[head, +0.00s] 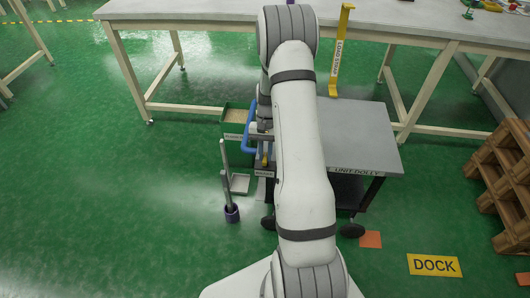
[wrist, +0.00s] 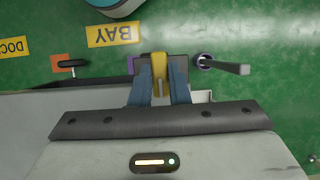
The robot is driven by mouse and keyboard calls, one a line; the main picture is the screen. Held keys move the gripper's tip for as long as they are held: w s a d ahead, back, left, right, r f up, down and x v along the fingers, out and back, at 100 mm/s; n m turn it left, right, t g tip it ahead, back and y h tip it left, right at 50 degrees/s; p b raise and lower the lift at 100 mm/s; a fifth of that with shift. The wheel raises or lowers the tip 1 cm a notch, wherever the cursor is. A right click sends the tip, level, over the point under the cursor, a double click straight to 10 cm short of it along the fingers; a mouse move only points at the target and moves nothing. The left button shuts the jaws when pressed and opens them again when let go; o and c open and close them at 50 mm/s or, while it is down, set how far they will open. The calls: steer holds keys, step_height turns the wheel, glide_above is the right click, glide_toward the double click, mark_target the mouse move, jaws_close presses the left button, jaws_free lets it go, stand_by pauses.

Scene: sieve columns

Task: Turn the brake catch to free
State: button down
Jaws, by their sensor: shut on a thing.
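The brake catch (wrist: 159,66) is a yellow lever in the middle of the wrist view. My gripper (wrist: 158,88) has its two blue fingers on either side of it, shut on it. In the head view a small yellow part of the catch (head: 265,160) shows at the left side of the grey dolly (head: 360,140), above a small label too small to read. My arm covers much of that side. Which setting the catch is in cannot be told.
A grey post in a purple cup (head: 232,213) stands on the floor nearby. A yellow load stop (head: 340,50) rises behind the dolly. Wooden pallets (head: 505,170) stand at right. Floor at left is clear.

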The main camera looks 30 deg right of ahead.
steer(key=shift+w, duration=0.15)
steer(key=c, duration=1.4)
jaws_free()
steer(key=shift+r, duration=0.1)
steer(key=p+v, duration=0.1)
steer(key=v, duration=0.6)
steer(key=shift+d+r+p, duration=0.1)
steer(key=shift+r+p, duration=0.25)
